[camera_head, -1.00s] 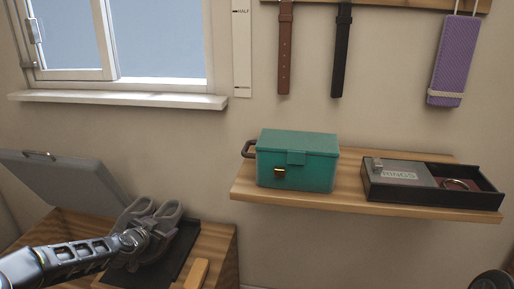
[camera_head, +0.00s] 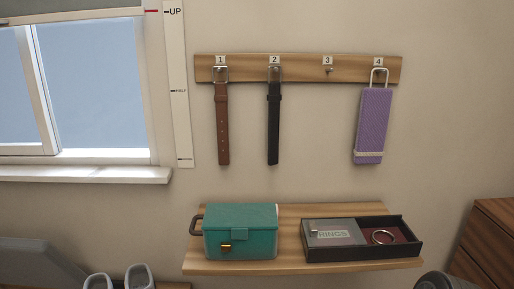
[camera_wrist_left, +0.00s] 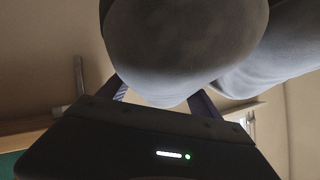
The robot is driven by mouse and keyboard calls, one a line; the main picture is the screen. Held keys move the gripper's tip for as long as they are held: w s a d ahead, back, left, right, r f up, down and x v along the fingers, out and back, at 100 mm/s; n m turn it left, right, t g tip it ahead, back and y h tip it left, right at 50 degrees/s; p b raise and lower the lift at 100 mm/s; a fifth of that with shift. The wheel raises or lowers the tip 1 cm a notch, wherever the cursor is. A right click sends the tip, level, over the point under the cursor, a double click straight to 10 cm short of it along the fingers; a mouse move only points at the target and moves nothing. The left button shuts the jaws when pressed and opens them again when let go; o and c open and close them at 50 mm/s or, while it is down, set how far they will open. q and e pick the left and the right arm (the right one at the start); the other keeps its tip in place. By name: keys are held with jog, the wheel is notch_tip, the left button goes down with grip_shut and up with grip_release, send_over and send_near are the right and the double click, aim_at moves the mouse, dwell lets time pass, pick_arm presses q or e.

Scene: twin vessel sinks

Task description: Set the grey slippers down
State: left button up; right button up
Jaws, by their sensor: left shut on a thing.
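The grey slippers show at the bottom left of the head view, only their upper ends in frame: one slipper (camera_head: 98,282) and the other (camera_head: 139,276) side by side. In the left wrist view the slippers (camera_wrist_left: 185,45) fill the upper middle and right, very close to the camera. My left gripper (camera_wrist_left: 162,95) is shut on them, its fingers on either side of the near slipper. What lies under the slippers is hidden. My left gripper is below the head view's edge. My right gripper is in neither view.
A grey raised lid (camera_head: 35,262) stands left of the slippers. A wooden shelf (camera_head: 290,257) holds a teal box (camera_head: 240,232) and a black ring tray (camera_head: 360,252). Above it, a hook rail (camera_head: 300,69) carries two straps and a purple item (camera_head: 372,125). Hook 3 is bare.

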pick_arm(q)
jog(key=d+r, duration=0.1)
jog(key=r, duration=0.1)
jog(key=s+r+p, duration=0.1)
jog(key=r, duration=0.1)
jog(key=s+d+r+p, duration=0.1)
jog(key=r, duration=0.2)
jog(key=shift+d, duration=0.3)
jog(key=d+r+m+h+p, duration=0.1)
jog(key=d+r+p, duration=0.3)
jog(key=r, duration=0.5)
jog(key=shift+s+d+m+t+h, duration=0.2)
jog(key=shift+d+m+t+h, duration=0.25)
jog(key=shift+d, duration=0.55)
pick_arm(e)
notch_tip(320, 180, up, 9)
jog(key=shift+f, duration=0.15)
pick_arm(q)
jog(key=w+f+m+h, duration=0.3)
jog(key=w, duration=0.3)
jog(key=shift+w+f+h, duration=0.15)
jog(key=shift+w+h, duration=0.15)
jog(key=shift+h, duration=0.05)
jog(key=shift+a+t, duration=0.1)
jog(key=shift+t, duration=0.15)
